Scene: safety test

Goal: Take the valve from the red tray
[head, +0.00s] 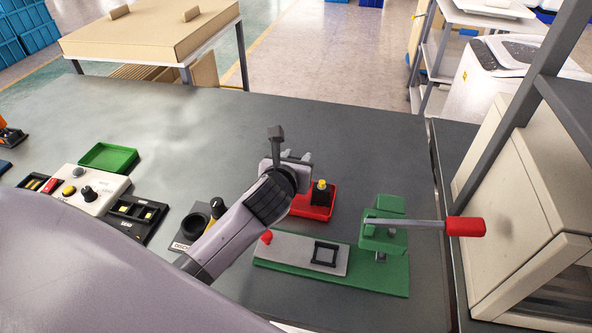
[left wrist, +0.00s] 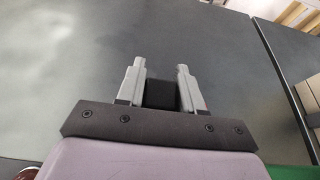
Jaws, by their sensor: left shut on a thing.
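The red tray (head: 317,212) lies on the dark table, just behind the green fixture. A black part with a yellow top (head: 321,191) shows at the tray. My left gripper (head: 298,156) is above and behind the tray's left side, and its arm hides part of the tray. In the left wrist view, its two grey fingers (left wrist: 161,78) are shut on a black block (left wrist: 160,95). Most of that block is hidden in the head view, and I cannot tell whether it is the valve. My right gripper is not in view.
A green fixture (head: 380,272) with a red-handled lever (head: 465,227) stands at the front right. A control box (head: 80,190), a green tray (head: 108,158) and black holders (head: 137,215) are on the left. The table's back middle is clear. A beige cabinet (head: 520,215) is at the right.

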